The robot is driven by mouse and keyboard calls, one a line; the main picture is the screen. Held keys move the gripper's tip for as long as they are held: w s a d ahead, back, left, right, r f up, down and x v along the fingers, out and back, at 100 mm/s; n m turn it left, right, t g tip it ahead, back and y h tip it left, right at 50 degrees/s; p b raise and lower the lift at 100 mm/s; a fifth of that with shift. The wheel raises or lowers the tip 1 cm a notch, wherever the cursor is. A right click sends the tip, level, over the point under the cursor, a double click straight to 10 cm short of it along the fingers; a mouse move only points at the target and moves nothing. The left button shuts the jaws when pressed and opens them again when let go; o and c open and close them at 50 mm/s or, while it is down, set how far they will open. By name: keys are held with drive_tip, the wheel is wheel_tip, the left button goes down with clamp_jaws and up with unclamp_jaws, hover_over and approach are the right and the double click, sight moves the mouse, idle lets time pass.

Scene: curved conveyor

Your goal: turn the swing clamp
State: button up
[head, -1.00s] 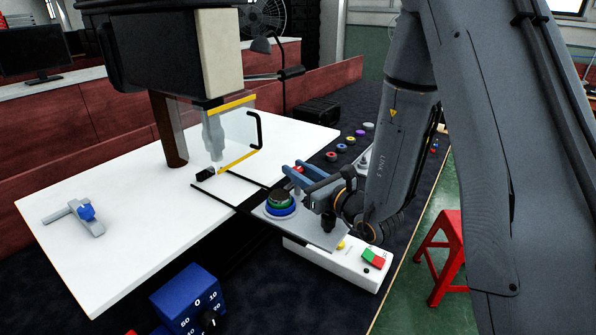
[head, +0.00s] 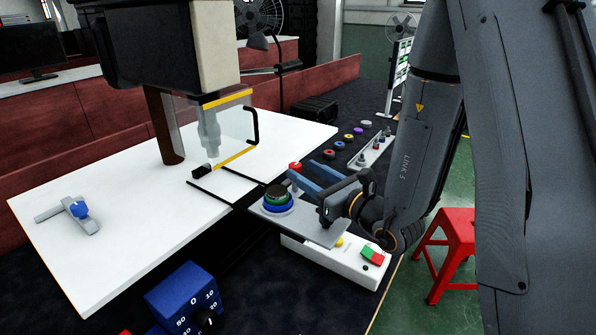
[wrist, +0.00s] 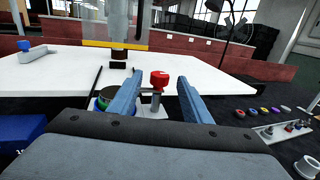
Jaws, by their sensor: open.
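The swing clamp has a red knob (head: 296,167) on a grey metal post and stands on the metal plate (head: 317,227), beside a round part with a blue base ring and green band (head: 278,200). In the wrist view the red knob (wrist: 159,79) stands upright, with its thin arm reaching left towards the round part. My gripper (head: 302,178) is open, its two blue fingers pointing at the clamp. In the wrist view the clamp shows in the gap between the fingertips (wrist: 158,90), apart from both. The left finger hides some of the round part.
A clear guard with a yellow edge and black handle (head: 257,126) stands behind on the white table (head: 130,235). A white box with red and green buttons (head: 372,255) lies in front. Several coloured buttons (head: 348,137) line the dark bench at right. A blue dial box (head: 185,295) stands at front left.

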drive_tip(key=shift+v, duration=1.7)
drive_tip(key=shift+a, duration=0.15)
drive_tip(key=s+a+n+g+y, duration=0.1)
drive_tip(key=s+a+n+g, duration=0.1)
drive_tip(key=s+a+n+g+y, duration=0.2)
drive_tip(key=a, duration=0.1)
drive_tip(key=shift+s+a, duration=0.1)
drive_tip(key=s+a+f+n+g+h, duration=0.1)
drive_tip(key=s+f+n+g+h, duration=0.15)
drive_tip(key=s+n+g, duration=0.45)
drive_tip(key=s+a+f+n+g+h, duration=0.1)
drive_tip(key=s+f+n+g, duration=0.3)
drive_tip(key=s, duration=0.6)
drive_tip(key=s+d+f+n+g+h, duration=0.2)
drive_tip(key=d+n+h, duration=0.1)
drive_tip(key=d+n, duration=0.2)
drive_tip(key=w+d+r+n+t+h, duration=0.1)
drive_tip(key=w+d+n+t+h, duration=0.1)
drive_tip(key=d, duration=0.4)
drive_tip(key=w+d+n+t+h, duration=0.1)
drive_tip(key=w+d+n+h, duration=0.3)
drive_tip(key=d+n+h, duration=0.1)
drive_tip(key=shift+w+d+r+n+t, duration=0.4)
drive_tip(key=shift+d+n, duration=0.5)
drive_tip(key=shift+d, duration=0.15)
